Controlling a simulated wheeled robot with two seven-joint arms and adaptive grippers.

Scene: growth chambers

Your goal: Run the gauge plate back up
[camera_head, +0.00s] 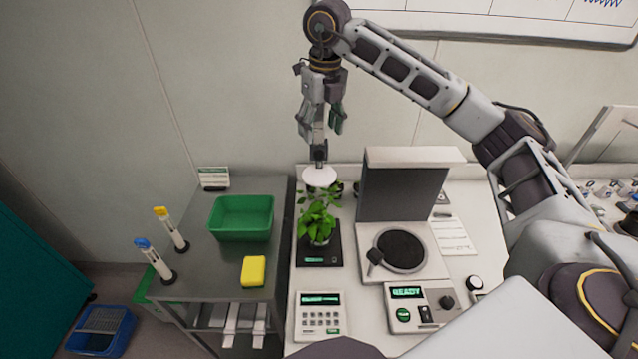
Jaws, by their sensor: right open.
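The gauge plate (320,177) is a white round disc on an upright post with a dark block (320,152) just above it. It sits low, at about the height of the top leaves of a green potted plant (318,222); I cannot tell whether it touches them. The plant stands on a black scale (319,257) with a lit green display. My right gripper (320,128) points down above the dark block, its two fingers apart, one on each side of the post in the picture, with nothing held. My left gripper is out of view.
A device with a raised dark lid (401,193) and a round black pad stands to the right. A READY panel (420,307) and a keypad box (320,315) are in front. A side table at left holds a green tray (242,217), yellow sponge (253,270) and two capped tubes.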

